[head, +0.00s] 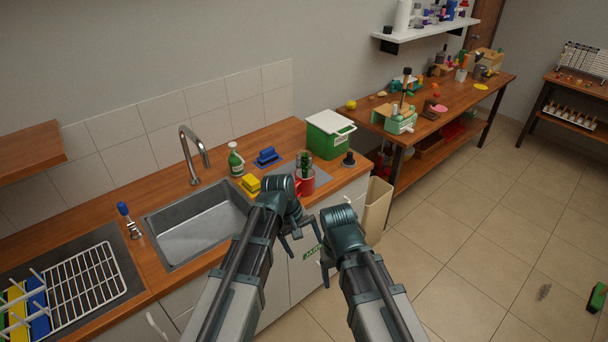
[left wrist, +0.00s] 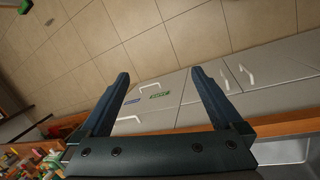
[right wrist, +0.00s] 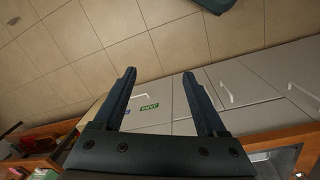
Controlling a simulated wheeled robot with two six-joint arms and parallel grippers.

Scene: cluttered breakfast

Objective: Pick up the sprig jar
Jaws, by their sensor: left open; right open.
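What looks like the sprig jar (head: 304,162), a clear jar with green in it, stands on the wooden counter near its front edge. A red item (head: 306,184) is close in front of it and overlaps its lower part. My left gripper (head: 300,236) is open and empty, in front of the counter and nearer to me than the jar. It also shows in the left wrist view (left wrist: 160,75), with cabinet fronts and floor beyond the fingers. My right gripper is open and empty in the right wrist view (right wrist: 159,75); my arm partly hides it in the head view.
The jar's neighbours are a yellow sponge (head: 250,184), a blue item (head: 267,157), a green spray bottle (head: 235,160), a green bin with white lid (head: 325,139) and a dark-topped item (head: 349,160). The sink (head: 200,228) is left.

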